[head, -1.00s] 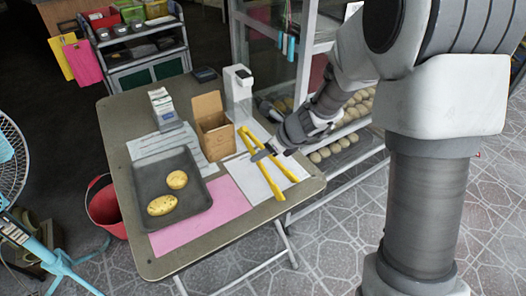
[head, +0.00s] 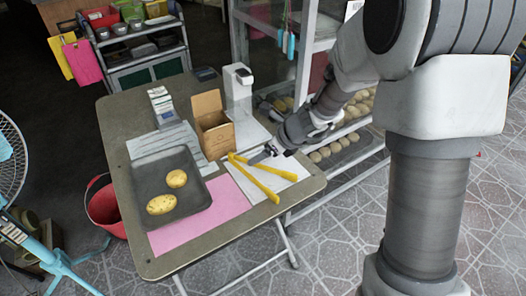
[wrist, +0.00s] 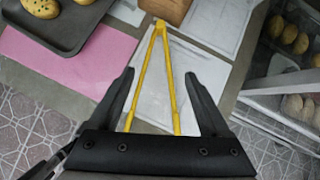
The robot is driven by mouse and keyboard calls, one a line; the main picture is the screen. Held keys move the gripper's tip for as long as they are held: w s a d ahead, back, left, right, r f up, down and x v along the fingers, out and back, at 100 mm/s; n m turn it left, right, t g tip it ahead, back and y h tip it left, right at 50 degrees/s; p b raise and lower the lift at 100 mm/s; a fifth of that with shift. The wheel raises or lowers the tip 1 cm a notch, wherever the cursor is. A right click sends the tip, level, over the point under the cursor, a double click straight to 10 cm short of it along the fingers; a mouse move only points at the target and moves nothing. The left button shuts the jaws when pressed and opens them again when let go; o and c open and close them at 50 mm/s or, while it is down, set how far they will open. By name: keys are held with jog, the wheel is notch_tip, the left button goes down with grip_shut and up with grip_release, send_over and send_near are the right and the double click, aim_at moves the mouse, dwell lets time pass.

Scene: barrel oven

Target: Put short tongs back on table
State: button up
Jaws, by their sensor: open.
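The yellow short tongs (head: 262,184) lie over the white sheet (head: 247,184) near the table's right edge, their two arms spread in a V. In the wrist view, the tongs (wrist: 170,85) have their joined end far from me, close to the brown box. My gripper (head: 262,157) is over the table beside the joined end in the head view. In the wrist view, my gripper (wrist: 165,75) is open, one finger on each side of the tongs, with gaps to both. The ends nearest me are hidden behind the gripper's body.
The table (head: 180,262) also holds a dark tray (head: 188,207) with two bread pieces, a pink sheet (head: 224,208), an open brown box (head: 216,142) and a white device (head: 238,92). A rack of dough balls (head: 350,139) stands to the right.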

jog(key=p+v, duration=0.5)
jog(key=v, duration=0.8)
jog(key=shift+a, duration=0.2)
jog(key=s+d+r+n+h, duration=0.1)
jog(key=s+d+r+n, duration=0.1)
jog(key=s+r+n, duration=0.95)
jog(key=s+d+r+n+t+h, duration=0.1)
jog(key=s+d+n+h, duration=0.3)
jog(key=n, duration=0.9)
jog(key=s+d, duration=0.3)
jog(key=s, duration=0.1)
jog(key=shift+s+d+r+h, duration=0.25)
jog(key=shift+d+r+h, duration=0.05)
jog(key=shift+r+h, duration=0.1)
jog(key=shift+n, duration=0.25)
notch_tip(320, 180, up, 9)
jog(key=p, duration=0.8)
jog(key=shift+f, duration=0.25)
